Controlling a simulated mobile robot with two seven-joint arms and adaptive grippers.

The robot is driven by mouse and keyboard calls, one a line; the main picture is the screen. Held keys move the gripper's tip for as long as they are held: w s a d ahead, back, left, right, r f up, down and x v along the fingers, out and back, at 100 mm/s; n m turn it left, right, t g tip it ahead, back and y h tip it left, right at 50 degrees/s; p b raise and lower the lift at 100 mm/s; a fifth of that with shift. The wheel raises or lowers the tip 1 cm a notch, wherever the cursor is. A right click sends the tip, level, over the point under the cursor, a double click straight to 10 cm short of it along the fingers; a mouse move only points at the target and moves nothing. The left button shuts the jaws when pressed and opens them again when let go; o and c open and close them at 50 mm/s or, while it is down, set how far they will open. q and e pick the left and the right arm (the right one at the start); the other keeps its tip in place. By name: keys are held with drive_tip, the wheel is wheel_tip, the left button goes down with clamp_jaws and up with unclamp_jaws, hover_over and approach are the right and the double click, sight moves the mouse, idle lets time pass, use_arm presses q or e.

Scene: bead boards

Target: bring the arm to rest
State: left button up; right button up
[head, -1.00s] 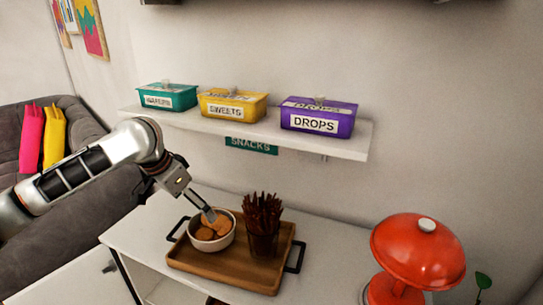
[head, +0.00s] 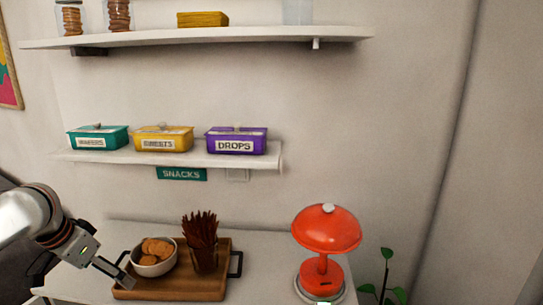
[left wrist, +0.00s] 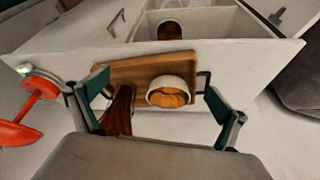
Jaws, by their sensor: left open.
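My left gripper (head: 118,273) comes in from the lower left in the head view, by the left end of a wooden tray (head: 180,288). In the left wrist view its two fingers (left wrist: 155,86) are spread wide with nothing between them held. A white bowl (head: 151,268) of round biscuits (head: 157,247) stands on the tray, right of the gripper; it also shows in the left wrist view (left wrist: 186,82). Whether a fingertip touches the tray or its handle, I cannot tell. My right gripper is not in view.
A glass of dark sticks (head: 204,258) stands on the tray. A red lamp (head: 326,230) stands right of it. Above, a shelf (head: 270,162) holds teal (head: 97,138), yellow (head: 161,138) and purple (head: 236,141) boxes. A higher shelf (head: 250,34) carries jars.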

use_arm(q)
drive_tip(key=s+d+f+m+t, duration=0.2)
drive_tip(key=s+d+f, duration=0.1)
drive_tip(key=d+f, duration=0.45)
drive_tip(key=s+d+f+m+t, duration=0.1)
drive_tip(key=s+d+f+m, duration=0.15)
drive_tip(key=d+f, duration=0.45)
drive_tip(key=s+a+f+n+y, duration=0.1)
drive_tip(key=s+a+f+y, duration=0.15)
drive_tip(key=s+a, duration=0.45)
drive_tip(key=s+a+f+n+y, duration=0.1)
drive_tip(key=s+a+y, duration=0.35)
drive_tip(key=s, duration=0.55)
drive_tip(key=w+d+f+n+t+h, duration=0.1)
drive_tip(key=d+f+h, duration=0.6)
drive_tip(key=d+f, duration=0.7)
wheel_tip(320, 180, down, 3)
drive_tip(key=shift+w+r+n+t+h, duration=0.1)
drive_tip(key=shift+w+n+t+h, duration=0.15)
drive_tip(key=shift+n+t, duration=0.7)
